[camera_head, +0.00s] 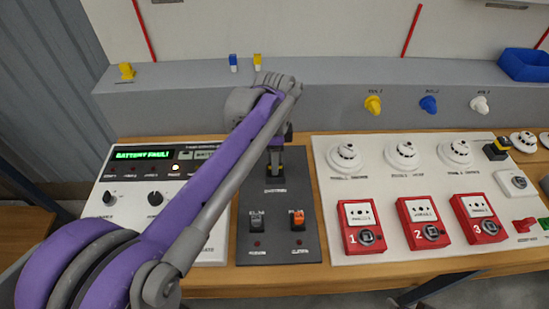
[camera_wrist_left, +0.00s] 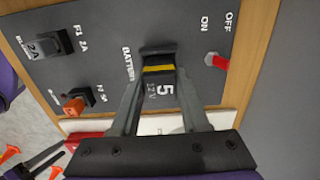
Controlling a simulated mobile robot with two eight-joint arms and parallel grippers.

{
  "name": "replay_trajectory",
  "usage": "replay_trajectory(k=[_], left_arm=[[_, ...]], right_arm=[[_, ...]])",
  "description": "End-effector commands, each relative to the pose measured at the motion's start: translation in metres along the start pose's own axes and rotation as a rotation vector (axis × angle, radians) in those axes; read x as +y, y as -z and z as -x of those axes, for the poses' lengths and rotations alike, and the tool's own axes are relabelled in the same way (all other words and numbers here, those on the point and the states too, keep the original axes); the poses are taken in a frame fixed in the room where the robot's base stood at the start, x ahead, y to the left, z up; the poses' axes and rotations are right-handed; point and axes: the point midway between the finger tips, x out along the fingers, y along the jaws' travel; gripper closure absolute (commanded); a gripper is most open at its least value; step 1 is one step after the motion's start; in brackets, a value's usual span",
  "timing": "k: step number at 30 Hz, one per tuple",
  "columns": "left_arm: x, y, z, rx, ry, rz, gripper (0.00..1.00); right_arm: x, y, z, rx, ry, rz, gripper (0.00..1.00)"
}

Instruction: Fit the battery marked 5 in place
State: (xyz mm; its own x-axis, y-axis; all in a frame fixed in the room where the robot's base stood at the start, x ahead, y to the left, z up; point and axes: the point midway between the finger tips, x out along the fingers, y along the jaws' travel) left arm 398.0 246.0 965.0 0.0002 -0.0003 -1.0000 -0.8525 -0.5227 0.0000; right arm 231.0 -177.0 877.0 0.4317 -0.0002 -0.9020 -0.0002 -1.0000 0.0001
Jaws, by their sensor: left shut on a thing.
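The battery marked 5 (camera_wrist_left: 161,88) is a dark block with a yellow stripe and "12V" on it. My left gripper (camera_wrist_left: 160,98) is shut on it, one finger on each side. The battery is at the "BATTERY" label of the dark grey panel (camera_wrist_left: 105,30); I cannot tell how deep it sits in its place. In the head view my left gripper (camera_head: 276,148) is over the upper part of the same panel (camera_head: 275,245), partly hidden by my arm.
The panel also holds two fuses, one grey (camera_head: 257,222), one orange (camera_head: 298,219), and a red ON/OFF switch (camera_wrist_left: 216,61). A console (camera_head: 130,185) at left reads "BATTERY FAULT". A white board (camera_head: 385,185) with detectors and red call points lies right. A black-yellow block (camera_head: 496,150) is far right.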

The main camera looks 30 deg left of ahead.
Motion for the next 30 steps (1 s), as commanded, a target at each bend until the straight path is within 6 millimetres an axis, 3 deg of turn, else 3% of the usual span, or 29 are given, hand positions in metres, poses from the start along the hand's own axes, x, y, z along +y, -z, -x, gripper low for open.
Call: replay_trajectory(k=[25,26,30], left_arm=[[-0.0001,0.0001,-0.0102,0.000,0.000,0.000,1.00],[-0.0001,0.0001,-0.0102,0.000,0.000,0.000,0.52],[-0.0001,0.0000,-0.0102,0.000,0.000,0.000,0.27]], right_arm=[[0.0000,-0.0035,-0.0050,-0.002,0.000,0.000,0.25],[0.0000,-0.0035,-0.0050,-0.002,0.000,0.000,0.25],[0.0000,-0.0035,-0.0050,-0.002,0.000,0.000,0.25]])
